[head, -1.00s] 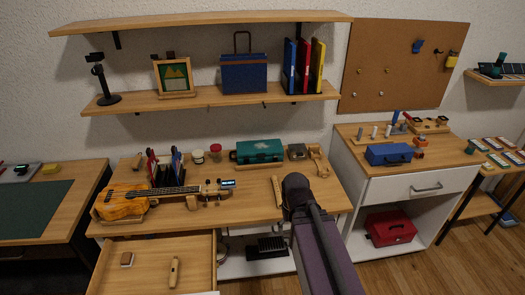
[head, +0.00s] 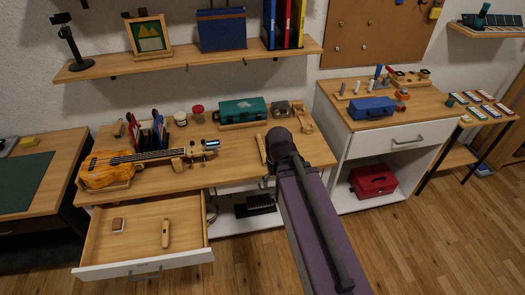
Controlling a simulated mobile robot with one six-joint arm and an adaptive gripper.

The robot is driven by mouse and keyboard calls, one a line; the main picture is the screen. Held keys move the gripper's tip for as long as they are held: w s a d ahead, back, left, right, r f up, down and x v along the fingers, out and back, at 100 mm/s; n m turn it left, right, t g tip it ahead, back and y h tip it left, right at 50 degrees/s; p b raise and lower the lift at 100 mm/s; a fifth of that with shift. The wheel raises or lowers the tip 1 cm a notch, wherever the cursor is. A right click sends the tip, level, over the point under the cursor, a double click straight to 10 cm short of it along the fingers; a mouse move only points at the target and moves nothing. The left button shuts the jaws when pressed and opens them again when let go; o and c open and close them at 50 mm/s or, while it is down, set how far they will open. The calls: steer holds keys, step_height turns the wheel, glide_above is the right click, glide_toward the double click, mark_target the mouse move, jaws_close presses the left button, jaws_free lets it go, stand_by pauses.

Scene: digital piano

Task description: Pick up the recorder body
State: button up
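A slim light-wood piece (head: 166,233) with dark marks lies in the open drawer (head: 101,235). Another narrow wooden piece (head: 261,149) lies on the tabletop just left of my arm's dark rounded joint. Both are small, and I cannot tell for sure which one is the recorder body. My arm rises from the bottom right, over the right part of the desk. My gripper does not show in the head view, so its state cannot be seen.
A small brown block (head: 118,225) shares the drawer. On the desk (head: 225,174) are a ukulele (head: 106,170), a green case (head: 243,111) and two jars. A blue toolbox (head: 372,108) stands on the right cabinet. Open floor lies in front.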

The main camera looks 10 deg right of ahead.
mark_target(262, 149)
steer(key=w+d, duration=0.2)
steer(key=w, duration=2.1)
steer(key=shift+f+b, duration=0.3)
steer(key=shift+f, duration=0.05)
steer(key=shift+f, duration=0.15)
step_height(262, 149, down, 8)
steer(key=b, duration=0.8)
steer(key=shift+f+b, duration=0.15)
steer(key=shift+b, duration=0.2)
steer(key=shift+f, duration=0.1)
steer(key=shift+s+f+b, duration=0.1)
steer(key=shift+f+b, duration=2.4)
steer(key=shift+b, duration=0.1)
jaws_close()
